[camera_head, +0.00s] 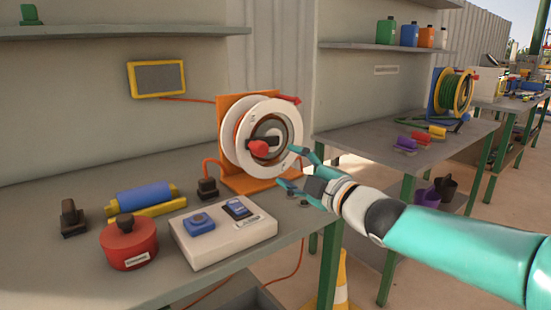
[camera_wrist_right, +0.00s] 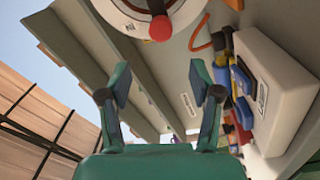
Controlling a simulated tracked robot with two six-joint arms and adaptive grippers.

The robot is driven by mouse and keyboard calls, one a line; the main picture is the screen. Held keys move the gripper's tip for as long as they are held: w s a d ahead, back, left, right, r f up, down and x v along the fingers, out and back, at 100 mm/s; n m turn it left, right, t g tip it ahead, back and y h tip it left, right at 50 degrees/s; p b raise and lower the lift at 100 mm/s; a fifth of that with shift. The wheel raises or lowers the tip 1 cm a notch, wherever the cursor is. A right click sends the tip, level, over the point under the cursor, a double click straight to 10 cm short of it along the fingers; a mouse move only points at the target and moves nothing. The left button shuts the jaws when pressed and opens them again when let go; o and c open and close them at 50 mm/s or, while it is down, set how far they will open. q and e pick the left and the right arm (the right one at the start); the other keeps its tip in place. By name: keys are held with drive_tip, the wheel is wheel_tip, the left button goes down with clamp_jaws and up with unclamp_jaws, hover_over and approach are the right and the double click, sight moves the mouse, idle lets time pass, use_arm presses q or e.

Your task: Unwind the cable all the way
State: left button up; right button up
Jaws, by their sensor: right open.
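A white cable reel (camera_head: 262,136) with an orange stand (camera_head: 230,102) stands on the workbench. A black crank with a red knob (camera_head: 259,147) is on its front face. An orange cable (camera_head: 211,166) runs from the reel to a black plug or socket (camera_head: 207,189) on the bench. My right gripper (camera_head: 288,168) is open and empty, just right of and in front of the reel, apart from the knob. In the right wrist view, the gripper (camera_wrist_right: 163,85) is open, and the red knob (camera_wrist_right: 160,28) shows beyond its fingertips. My left gripper is not in view.
A white control box (camera_head: 222,236) with a blue button, a red round container (camera_head: 128,243) and a blue roller (camera_head: 146,196) occupy the bench front. A yellow-framed screen (camera_head: 157,79) hangs on the wall. A second bench (camera_head: 425,150) at right holds a green reel.

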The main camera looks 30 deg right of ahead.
sight(264, 150)
drive_tip(key=w+m+p, duration=0.6)
drive_tip(key=p, duration=0.2)
drive_tip(key=w+m+p, duration=0.6)
drive_tip(key=w+p, duration=0.1)
drive_tip(key=p, duration=0.1)
drive_tip(key=shift+w+a+r+g+y, duration=0.2)
drive_tip(key=shift+g+y, duration=0.1)
drive_tip(key=shift+g, duration=0.1)
drive_tip(key=shift+s, duration=0.1)
clamp_jaws()
idle(0.4)
